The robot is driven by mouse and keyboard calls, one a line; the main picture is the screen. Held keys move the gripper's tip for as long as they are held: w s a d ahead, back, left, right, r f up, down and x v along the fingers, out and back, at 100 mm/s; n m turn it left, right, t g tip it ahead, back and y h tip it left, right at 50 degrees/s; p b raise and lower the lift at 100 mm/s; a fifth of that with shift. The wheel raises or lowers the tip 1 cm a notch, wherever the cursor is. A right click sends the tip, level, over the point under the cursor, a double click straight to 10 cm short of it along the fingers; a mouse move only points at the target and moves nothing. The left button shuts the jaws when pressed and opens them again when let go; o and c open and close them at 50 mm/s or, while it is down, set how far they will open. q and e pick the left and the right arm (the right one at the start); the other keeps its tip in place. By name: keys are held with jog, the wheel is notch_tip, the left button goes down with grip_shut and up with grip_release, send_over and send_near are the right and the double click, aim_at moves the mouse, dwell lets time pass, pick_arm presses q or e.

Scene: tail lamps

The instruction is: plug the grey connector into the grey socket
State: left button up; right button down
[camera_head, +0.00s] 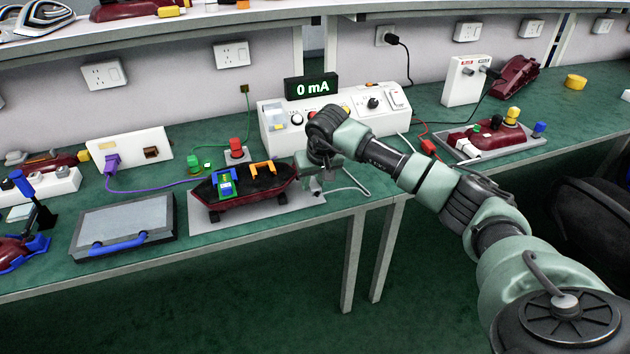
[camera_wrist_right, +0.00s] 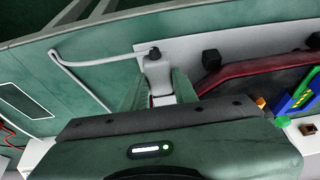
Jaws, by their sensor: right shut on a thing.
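My right gripper (camera_head: 316,180) is low over the bench beside the right end of a dark red tail lamp (camera_head: 225,204). In the right wrist view my gripper (camera_wrist_right: 160,98) is shut on the grey connector (camera_wrist_right: 157,72), which lies between the two green fingers. A grey cable (camera_wrist_right: 97,61) trails from the connector; in the head view the cable (camera_head: 357,178) loops on the bench. The lamp (camera_wrist_right: 250,72) shows to the right of the fingers in the wrist view, apart from the connector. I cannot make out the grey socket. My left gripper is not in view.
The lamp stands on a grey plate (camera_head: 296,217) at the bench's front edge. Blue-green and orange clamps (camera_head: 224,181) sit on it. A white tester (camera_head: 345,122) reading 0 mA stands behind. A lidded case (camera_head: 125,222) lies left. Free bench (camera_head: 395,180) shows right of the gripper.

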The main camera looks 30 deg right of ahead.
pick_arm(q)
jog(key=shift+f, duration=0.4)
pick_arm(e)
jog(key=shift+d+f, duration=0.25)
jog(key=shift+f, duration=0.1)
jog(key=c, duration=1)
grip_release()
jog(key=shift+f, duration=0.1)
